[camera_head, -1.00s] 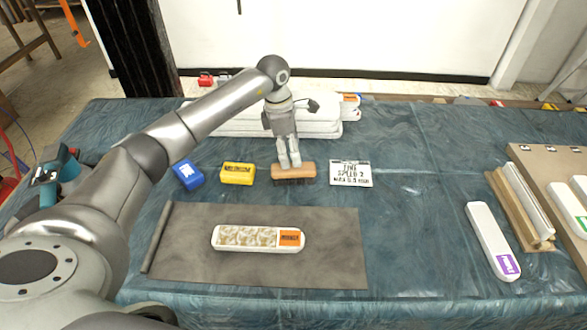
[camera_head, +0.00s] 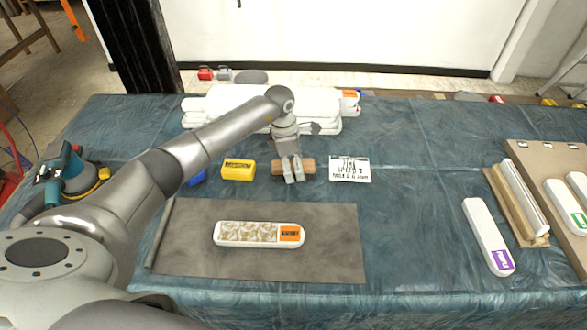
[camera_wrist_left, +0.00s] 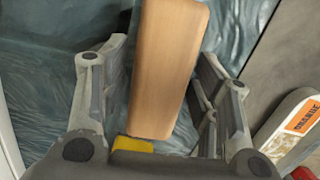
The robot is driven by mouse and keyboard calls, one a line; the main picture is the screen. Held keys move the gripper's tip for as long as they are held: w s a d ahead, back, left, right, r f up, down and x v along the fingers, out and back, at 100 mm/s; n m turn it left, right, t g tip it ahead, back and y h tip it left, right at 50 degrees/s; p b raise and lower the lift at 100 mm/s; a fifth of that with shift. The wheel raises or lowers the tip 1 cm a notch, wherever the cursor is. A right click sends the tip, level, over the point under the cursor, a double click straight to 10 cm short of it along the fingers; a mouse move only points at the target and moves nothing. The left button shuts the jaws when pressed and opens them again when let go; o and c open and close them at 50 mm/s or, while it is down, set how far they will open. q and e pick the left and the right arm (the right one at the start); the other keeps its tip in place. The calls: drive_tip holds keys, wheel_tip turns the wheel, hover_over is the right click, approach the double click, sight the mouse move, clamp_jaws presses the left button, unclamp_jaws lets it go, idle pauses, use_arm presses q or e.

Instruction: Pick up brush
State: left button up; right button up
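The brush (camera_head: 306,166) has a light wooden block back and lies on the blue-covered table behind the grey mat. My left gripper (camera_head: 292,178) is down at the brush and covers its middle in the head view. In the left wrist view the wooden back (camera_wrist_left: 168,65) runs lengthwise between the two spread fingers of my left gripper (camera_wrist_left: 158,100). Gaps show between the wood and both fingers, so the gripper is open. The bristles are hidden now. My right gripper is not in view.
A yellow block (camera_head: 238,170) lies left of the brush and a white label card (camera_head: 350,169) lies right of it. White panels (camera_head: 225,105) are stacked behind. A white sample bar (camera_head: 258,234) lies on the grey mat (camera_head: 200,262). Open tablecloth lies to the right.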

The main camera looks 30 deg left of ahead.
use_arm(q)
drive_tip(key=c, duration=0.7)
drive_tip(key=shift+c, duration=0.4)
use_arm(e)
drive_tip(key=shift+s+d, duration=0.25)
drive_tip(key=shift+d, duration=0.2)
use_arm(q)
drive_tip(key=shift+r, duration=0.1)
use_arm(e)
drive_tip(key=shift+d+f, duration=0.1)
use_arm(q)
drive_tip(key=shift+w+r+b, duration=0.1)
drive_tip(key=shift+r+b, duration=0.3)
drive_tip(key=shift+r, duration=0.2)
drive_tip(key=s+r+b, duration=0.3)
drive_tip(key=s+r, duration=0.8)
drive_tip(key=s, duration=0.3)
drive_tip(key=shift+d+r, duration=0.35)
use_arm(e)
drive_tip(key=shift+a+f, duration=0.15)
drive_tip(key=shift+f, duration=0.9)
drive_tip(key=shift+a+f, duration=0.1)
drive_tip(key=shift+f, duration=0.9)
